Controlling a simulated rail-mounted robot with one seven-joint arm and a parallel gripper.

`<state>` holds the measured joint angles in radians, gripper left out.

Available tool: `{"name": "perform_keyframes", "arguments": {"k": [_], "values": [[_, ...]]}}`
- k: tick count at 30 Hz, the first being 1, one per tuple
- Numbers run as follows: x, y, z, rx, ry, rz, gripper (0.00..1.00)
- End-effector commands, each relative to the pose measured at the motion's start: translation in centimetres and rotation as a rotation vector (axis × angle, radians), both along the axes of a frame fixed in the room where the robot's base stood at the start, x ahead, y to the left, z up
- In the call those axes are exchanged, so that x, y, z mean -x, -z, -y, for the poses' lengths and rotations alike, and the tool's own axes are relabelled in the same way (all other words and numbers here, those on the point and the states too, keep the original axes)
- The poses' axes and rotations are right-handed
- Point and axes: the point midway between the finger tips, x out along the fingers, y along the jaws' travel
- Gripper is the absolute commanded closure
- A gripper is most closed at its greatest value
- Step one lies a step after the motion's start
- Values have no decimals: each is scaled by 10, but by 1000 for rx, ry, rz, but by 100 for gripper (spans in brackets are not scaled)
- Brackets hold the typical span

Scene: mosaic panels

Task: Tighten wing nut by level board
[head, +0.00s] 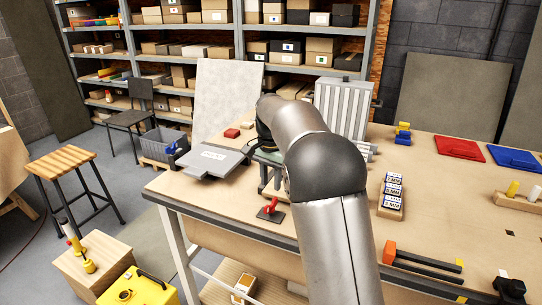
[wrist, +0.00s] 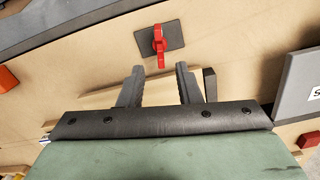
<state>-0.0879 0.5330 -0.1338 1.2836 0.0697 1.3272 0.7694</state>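A red wing nut (wrist: 158,45) stands upright on a small dark plate (wrist: 176,34) on the wooden bench. In the head view, the wing nut (head: 271,205) is near the bench's front edge. My gripper (wrist: 158,70) is open and empty, its two dark fingers spread apart. In the wrist view, the fingertips stop just short of the wing nut, which lies in line with the gap between them. In the head view, my gripper (head: 266,180) is behind the wing nut, partly hidden by my arm. I cannot tell which thing is the level board.
A grey flat panel with a label (head: 212,161) lies on the bench to the left; its edge shows in the wrist view (wrist: 296,88).

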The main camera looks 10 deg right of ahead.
Motion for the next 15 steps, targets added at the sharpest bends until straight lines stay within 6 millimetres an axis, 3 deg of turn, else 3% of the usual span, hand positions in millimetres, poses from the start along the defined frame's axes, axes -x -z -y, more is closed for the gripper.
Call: {"name": "perform_keyframes", "arguments": {"k": [6,15], "values": [[-1,-53,0,0,1,4,69],[0,-88,0,0,1,0,69]]}}
